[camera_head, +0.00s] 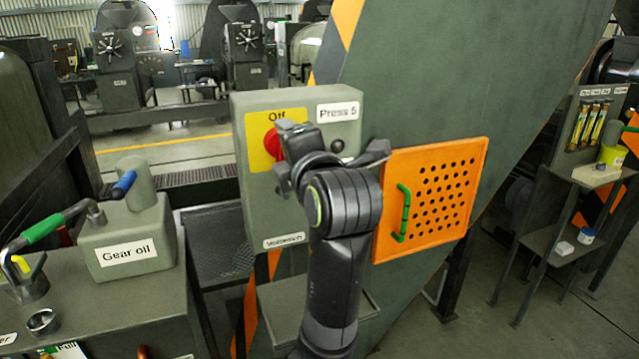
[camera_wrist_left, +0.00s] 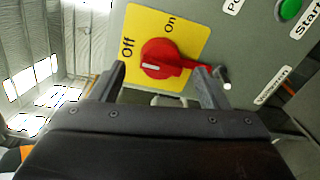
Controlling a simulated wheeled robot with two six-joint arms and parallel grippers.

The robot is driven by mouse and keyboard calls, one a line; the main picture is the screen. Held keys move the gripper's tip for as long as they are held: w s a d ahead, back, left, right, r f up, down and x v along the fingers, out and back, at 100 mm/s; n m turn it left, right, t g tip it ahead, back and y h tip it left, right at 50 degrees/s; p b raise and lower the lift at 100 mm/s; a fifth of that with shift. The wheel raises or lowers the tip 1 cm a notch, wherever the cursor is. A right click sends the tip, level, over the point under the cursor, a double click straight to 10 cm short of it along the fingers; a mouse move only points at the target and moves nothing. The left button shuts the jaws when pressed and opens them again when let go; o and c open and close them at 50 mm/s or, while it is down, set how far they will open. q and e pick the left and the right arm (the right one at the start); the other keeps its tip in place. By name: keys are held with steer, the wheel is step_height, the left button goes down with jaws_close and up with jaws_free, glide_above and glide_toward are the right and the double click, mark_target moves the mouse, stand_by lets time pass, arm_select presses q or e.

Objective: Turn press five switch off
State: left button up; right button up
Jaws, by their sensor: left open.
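The press five switch is a red rotary knob (camera_head: 271,143) on a yellow plate (camera_head: 258,117) marked Off, on the grey-green box (camera_head: 345,109) labelled Press 5. The left wrist view shows the knob (camera_wrist_left: 160,58) with a handle reaching toward the right finger, and the Off and On words on the plate (camera_wrist_left: 135,30). My left gripper (camera_head: 282,155) is in front of the plate and hides part of it. In the left wrist view the open fingers (camera_wrist_left: 162,82) are on either side of the knob; contact cannot be told. My right gripper is not in view.
An orange perforated panel (camera_head: 440,190) with a green handle (camera_head: 404,212) is right of the box. A Gear oil container (camera_head: 125,235) stands on the bench at left. A green Start button (camera_wrist_left: 290,9) shows in the left wrist view. A shelf (camera_head: 590,175) stands at far right.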

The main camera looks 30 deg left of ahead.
arm_select(q)
steer(key=b+v, duration=1.3)
steer(key=shift+s+d, duration=0.2)
steer(key=shift+d, duration=0.15)
stand_by(0.5)
